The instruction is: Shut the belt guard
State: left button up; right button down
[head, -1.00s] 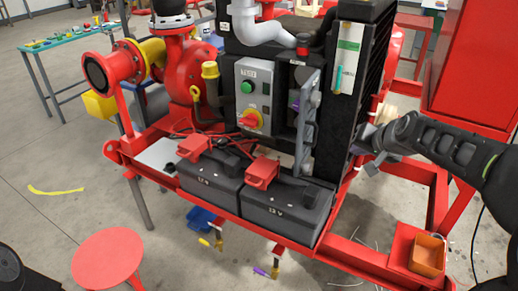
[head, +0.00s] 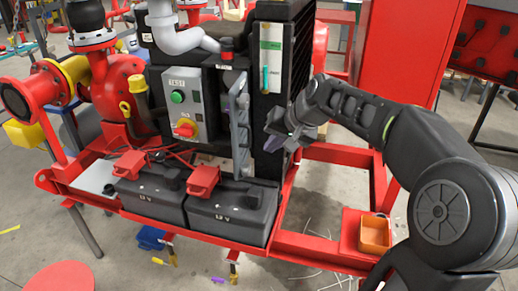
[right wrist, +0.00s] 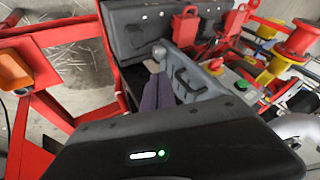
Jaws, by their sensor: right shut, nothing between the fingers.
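The belt guard appears to be the grey slotted panel (head: 240,125) on the front of the black engine housing. It stands swung outward, nearly edge-on in the head view, beside the control box. In the right wrist view the grey guard (right wrist: 193,76) lies just past my fingers. My right gripper (head: 273,143) is shut and empty, to the right of the guard by the black housing's side. Its purple fingers (right wrist: 158,92) show in the right wrist view, close to the guard; I cannot tell if they touch it. My left gripper is not in view.
Two black batteries (head: 230,213) with red terminal covers sit below the guard on the red skid frame (head: 318,250). The control box (head: 183,103) is left of the guard. An orange bin (head: 375,234) stands at the front right. A tall red cabinet (head: 407,70) is behind my right arm.

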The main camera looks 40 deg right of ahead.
jog(key=p, duration=0.1)
send_near(238, 161)
notch_tip(238, 161, down, 4)
jog(key=d, duration=0.3)
jog(key=w+a+p, duration=0.1)
jog(key=w+a, duration=0.1)
jog(key=w, duration=0.1)
jog(key=shift+a+f+p, duration=0.15)
jog(key=shift+a+p, duration=0.15)
jog(key=shift+p, duration=0.05)
jog(key=shift+w+a, duration=0.1)
